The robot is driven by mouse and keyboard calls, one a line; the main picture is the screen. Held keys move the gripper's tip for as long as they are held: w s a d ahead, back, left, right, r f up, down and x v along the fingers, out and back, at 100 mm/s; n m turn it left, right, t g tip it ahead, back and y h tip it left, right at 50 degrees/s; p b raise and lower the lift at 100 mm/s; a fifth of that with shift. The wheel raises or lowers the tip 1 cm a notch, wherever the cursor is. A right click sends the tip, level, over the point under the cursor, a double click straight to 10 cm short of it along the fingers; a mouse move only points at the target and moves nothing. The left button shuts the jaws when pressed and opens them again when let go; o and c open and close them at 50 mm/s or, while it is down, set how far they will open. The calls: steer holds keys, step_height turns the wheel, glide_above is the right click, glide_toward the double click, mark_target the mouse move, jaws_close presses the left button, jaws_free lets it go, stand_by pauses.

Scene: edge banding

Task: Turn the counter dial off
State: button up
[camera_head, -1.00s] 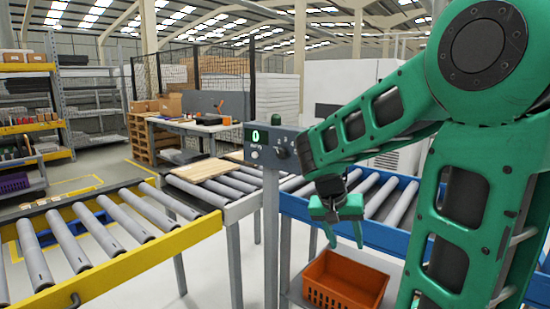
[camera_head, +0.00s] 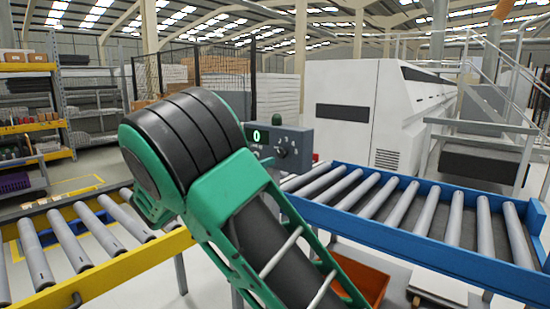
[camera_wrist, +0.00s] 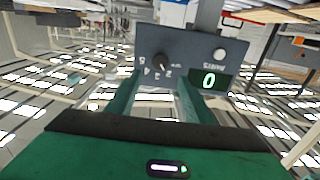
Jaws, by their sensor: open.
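The counter box (camera_head: 296,146) is a grey panel with a green-lit display (camera_head: 260,135) reading 0. Its dark round dial (camera_head: 281,151) shows right of the display. In the wrist view the panel (camera_wrist: 190,50) appears upside down, with the dial (camera_wrist: 160,63) near its middle and numbers around it. I cannot read clearly which mark the dial points at. My gripper (camera_wrist: 157,88) is open, its two green fingers just short of the panel on either side of the dial. The fingers look apart from the dial.
A yellow roller conveyor (camera_head: 120,262) stands at left and a blue roller conveyor (camera_head: 430,240) at right. An orange crate (camera_head: 364,278) sits low behind my arm. A large white machine (camera_head: 350,100) stands behind the box. A white button (camera_wrist: 219,52) is on the panel.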

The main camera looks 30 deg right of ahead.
mark_target(280, 153)
steer(key=x, duration=1)
steer(key=shift+d+f, duration=0.1)
steer(key=shift+d, duration=0.05)
steer(key=c, duration=1)
steer(key=shift+a, duration=0.3)
steer(key=shift+d, duration=0.25)
